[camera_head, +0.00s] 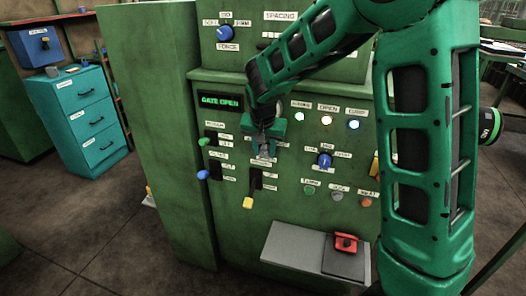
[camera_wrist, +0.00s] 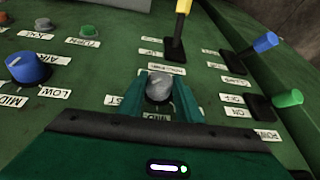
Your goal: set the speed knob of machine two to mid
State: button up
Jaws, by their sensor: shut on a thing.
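A round grey knob (camera_wrist: 159,88) sits on the green machine panel (camera_wrist: 95,75) in the wrist view. Labels stand around it; the one below partly reads MID, the one at its left ends in ST. No speed label or machine number is readable. My gripper (camera_wrist: 161,92) is shut on this knob, one green finger on each side. I cannot tell which way the knob points. In the head view my gripper (camera_head: 266,146) is at the middle of the panel and mostly covers the knob.
A blue knob (camera_head: 325,160) is right of my gripper. Levers with yellow (camera_head: 248,203), green (camera_head: 204,142) and blue (camera_head: 203,175) handles are close by. Lit lamps (camera_head: 327,120) are above right. A grey ledge (camera_head: 292,246) with a red switch (camera_head: 346,242) juts out below.

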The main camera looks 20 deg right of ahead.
jog(key=g+h, duration=0.1)
jog(key=a+n+g+h, duration=0.1)
jog(key=h, duration=0.1)
jog(key=shift+w, duration=0.3)
jog(key=h, duration=0.1)
jog(key=g+h, duration=0.1)
jog(key=n+g+h, duration=0.1)
jog(key=h, duration=0.1)
jog(key=shift+w+a+f, duration=0.15)
jog(key=shift+w+a, duration=0.05)
jog(key=shift+a, duration=0.05)
jog(key=shift+g+h, duration=0.3)
jog(key=shift+g, duration=0.1)
jog(key=o, duration=1)
jog(key=shift+o, duration=0.2)
jog(key=v, duration=1)
jog(key=shift+a+r, duration=0.2)
jog(key=shift+a, duration=0.1)
jog(key=shift+w, duration=0.15)
